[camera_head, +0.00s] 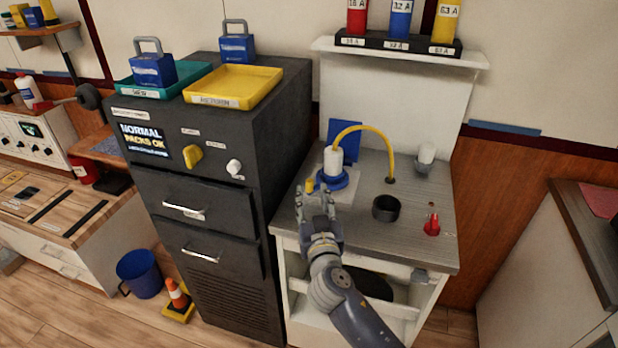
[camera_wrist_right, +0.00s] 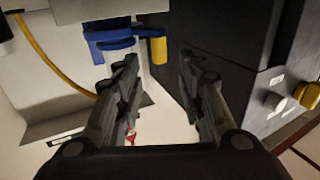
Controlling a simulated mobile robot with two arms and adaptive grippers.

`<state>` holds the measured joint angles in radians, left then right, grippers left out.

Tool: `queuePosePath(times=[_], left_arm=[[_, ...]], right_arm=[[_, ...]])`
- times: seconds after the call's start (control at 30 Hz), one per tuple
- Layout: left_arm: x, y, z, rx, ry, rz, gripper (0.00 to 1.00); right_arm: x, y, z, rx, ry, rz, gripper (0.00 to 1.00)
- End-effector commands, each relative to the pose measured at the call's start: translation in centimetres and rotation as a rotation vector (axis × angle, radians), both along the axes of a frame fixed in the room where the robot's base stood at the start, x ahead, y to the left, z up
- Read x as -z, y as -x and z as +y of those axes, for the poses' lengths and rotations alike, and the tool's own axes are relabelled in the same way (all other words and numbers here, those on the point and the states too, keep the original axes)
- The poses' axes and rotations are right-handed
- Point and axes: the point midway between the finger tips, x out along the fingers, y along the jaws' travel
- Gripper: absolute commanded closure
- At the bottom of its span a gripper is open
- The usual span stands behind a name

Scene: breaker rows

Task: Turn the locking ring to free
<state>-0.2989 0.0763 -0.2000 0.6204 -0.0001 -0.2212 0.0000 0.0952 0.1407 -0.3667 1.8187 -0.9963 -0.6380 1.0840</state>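The locking ring (camera_head: 345,180) is a blue ring around the foot of a white upright cylinder (camera_head: 333,160) on the grey worktop. A short yellow grip (camera_head: 310,185) stands at its left side. In the right wrist view the blue ring (camera_wrist_right: 112,42) is at upper left, with the yellow grip (camera_wrist_right: 158,50) beyond and between the fingertips. My right gripper (camera_head: 315,194) is open just in front of the grip; its fingers (camera_wrist_right: 158,62) are apart with nothing seen held. Whether it touches the grip I cannot tell. My left gripper is not in view.
A yellow hose (camera_head: 372,131) arches from the cylinder to the worktop. A dark cup (camera_head: 385,208) and a red piece (camera_head: 432,225) stand to the right. The dark cabinet (camera_head: 215,150) rises close on the left; it also shows in the wrist view (camera_wrist_right: 225,40).

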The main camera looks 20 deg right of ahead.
Motion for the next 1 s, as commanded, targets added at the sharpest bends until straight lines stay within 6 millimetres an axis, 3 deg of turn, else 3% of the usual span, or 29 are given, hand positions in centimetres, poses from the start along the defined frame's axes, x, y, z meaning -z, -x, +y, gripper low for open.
queuePosePath(times=[0.17,0.4,0.6,0.83,1.0], left_arm=[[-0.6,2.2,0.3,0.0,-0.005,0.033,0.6],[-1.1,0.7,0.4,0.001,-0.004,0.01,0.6],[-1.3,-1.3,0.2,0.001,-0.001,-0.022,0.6],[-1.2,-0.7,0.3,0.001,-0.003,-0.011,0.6],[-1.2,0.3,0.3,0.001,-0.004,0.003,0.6]], right_arm=[[-0.2,-3.3,-0.6,0.0,0.004,0.0,0.64],[-0.1,-6.0,-1.1,0.001,0.002,0.0,0.64],[0.0,-6.7,-1.2,0.0,0.0,0.0,0.64],[0.0,-6.7,-1.2,0.0,0.001,0.001,0.64],[0.0,-6.7,-1.2,0.0,0.001,0.001,1.0]])
